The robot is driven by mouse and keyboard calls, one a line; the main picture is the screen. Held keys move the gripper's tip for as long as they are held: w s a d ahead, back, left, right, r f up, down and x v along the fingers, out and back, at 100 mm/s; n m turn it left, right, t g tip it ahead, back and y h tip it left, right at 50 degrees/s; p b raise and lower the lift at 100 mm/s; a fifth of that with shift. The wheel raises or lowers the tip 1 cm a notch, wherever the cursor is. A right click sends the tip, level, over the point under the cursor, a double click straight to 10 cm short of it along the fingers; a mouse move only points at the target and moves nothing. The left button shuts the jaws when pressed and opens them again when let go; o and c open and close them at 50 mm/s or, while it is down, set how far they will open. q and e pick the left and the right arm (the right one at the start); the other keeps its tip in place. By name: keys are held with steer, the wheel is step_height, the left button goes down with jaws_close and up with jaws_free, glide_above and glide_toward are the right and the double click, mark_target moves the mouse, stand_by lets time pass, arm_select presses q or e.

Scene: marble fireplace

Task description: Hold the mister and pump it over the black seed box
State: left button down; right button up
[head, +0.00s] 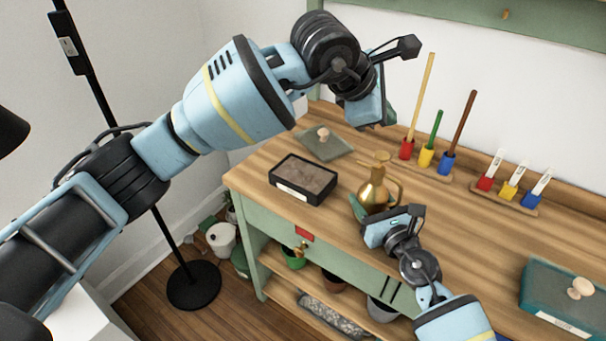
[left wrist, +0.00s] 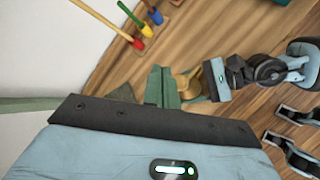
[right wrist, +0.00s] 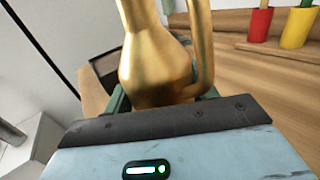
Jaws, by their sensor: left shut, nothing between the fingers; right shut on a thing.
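The mister (head: 374,192) is a gold-coloured metal bottle with a curved handle, standing about upright just right of the black seed box. My right gripper (head: 358,207) is shut on its lower body; the mister also fills the middle of the right wrist view (right wrist: 157,65). Whether its base touches the bench is hard to tell. The black seed box (head: 318,198) holds brown soil and has a white label in front. My left gripper (head: 387,117) is shut and empty, above and behind the mister. Its green fingers show together in the left wrist view (left wrist: 160,87).
A green lid with a wooden knob (head: 327,146) lies behind the seed box. Holders with colored cups and sticks (head: 427,157) and tubes (head: 510,195) line the back. A teal lidded box (head: 560,300) stands at the right. The bench (head: 455,225) between is clear.

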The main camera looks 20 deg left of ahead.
mark_target(377, 156)
arm_select(q)
steer(key=shift+r, duration=0.1)
stand_by(0.3)
step_height(377, 156, up, 4)
steer(key=shift+f, duration=0.2)
steer(key=shift+f, duration=4.4)
steer(key=shift+f, duration=0.1)
steer(key=shift+f, duration=0.35)
